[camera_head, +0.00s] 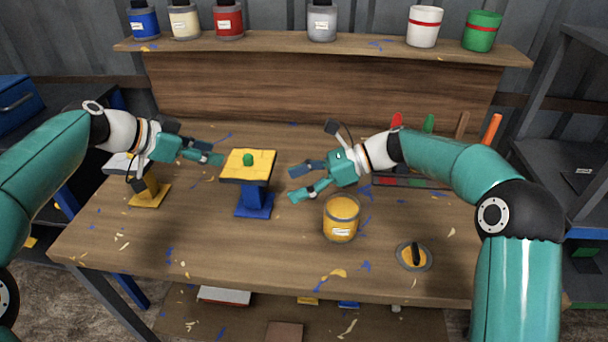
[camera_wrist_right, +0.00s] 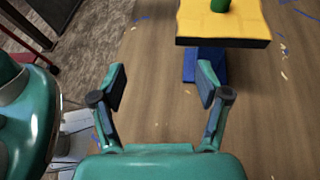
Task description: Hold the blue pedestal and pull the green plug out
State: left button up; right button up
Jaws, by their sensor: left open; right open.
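The blue pedestal (camera_head: 254,203) stands upright on the workbench and carries a yellow-topped plate (camera_head: 262,168). The green plug (camera_head: 248,159) sits upright on the yellow top. My left gripper (camera_head: 218,157) is open, close to the left side of the plate. My right gripper (camera_head: 294,184) is open and empty, to the right of the plate and apart from it. In the right wrist view the blue pedestal (camera_wrist_right: 190,66) and the green plug (camera_wrist_right: 220,5), partly cut off, are beyond the open fingers of my right gripper (camera_wrist_right: 160,82).
A jar of yellow paint (camera_head: 341,220) stands right of the pedestal, with a lid (camera_head: 413,256) lying near it. A rack with coloured handles (camera_head: 428,124) is behind my right arm. Paint cans line the shelf (camera_head: 270,42).

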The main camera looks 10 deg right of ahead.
aim_at(244, 190)
jog(key=w+d+f+m+t, duration=0.1)
jog(key=w+d+f+t, duration=0.25)
jog(key=w, duration=0.25)
jog(key=shift+g, duration=0.45)
jog(key=x, duration=1.7)
jog(key=shift+f, duration=0.25)
jog(key=shift+h, duration=0.3)
grip_shut()
